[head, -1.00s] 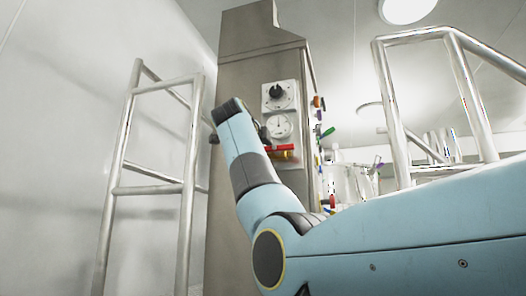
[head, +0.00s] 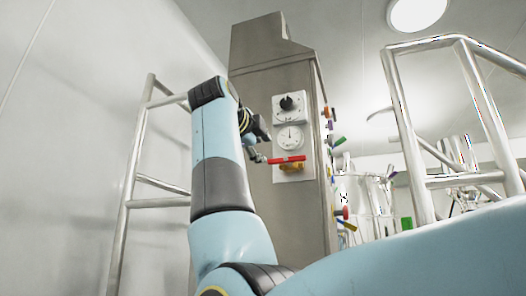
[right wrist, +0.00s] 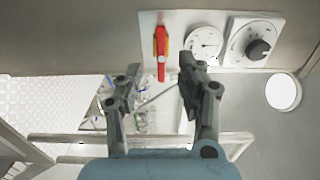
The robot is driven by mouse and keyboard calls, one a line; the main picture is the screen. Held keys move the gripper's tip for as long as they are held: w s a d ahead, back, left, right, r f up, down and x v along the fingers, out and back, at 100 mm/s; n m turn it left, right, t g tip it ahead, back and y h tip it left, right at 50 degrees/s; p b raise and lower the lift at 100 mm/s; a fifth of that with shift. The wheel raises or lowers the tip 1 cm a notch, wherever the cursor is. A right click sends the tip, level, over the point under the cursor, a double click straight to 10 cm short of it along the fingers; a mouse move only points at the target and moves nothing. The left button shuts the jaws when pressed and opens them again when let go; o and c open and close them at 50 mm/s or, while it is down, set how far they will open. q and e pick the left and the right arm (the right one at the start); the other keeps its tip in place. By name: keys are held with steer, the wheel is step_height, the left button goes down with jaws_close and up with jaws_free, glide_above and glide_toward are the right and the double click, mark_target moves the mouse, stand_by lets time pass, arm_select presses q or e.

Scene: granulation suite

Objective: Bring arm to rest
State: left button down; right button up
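My right arm rises in the head view, and its gripper (head: 258,146) is partly hidden behind the forearm, left of the red-handled valve (head: 287,160). My left gripper is not in view.
The steel cabinet (head: 255,90) carries a dial knob (head: 290,103) and a round gauge (head: 290,138). Metal rails stand left (head: 128,190) and right (head: 405,130). Steel vessels (head: 370,195) stand behind at right. A bare wall (head: 70,150) is at far left.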

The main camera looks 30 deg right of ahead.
steer(key=shift+f, duration=0.1)
stand_by(0.4)
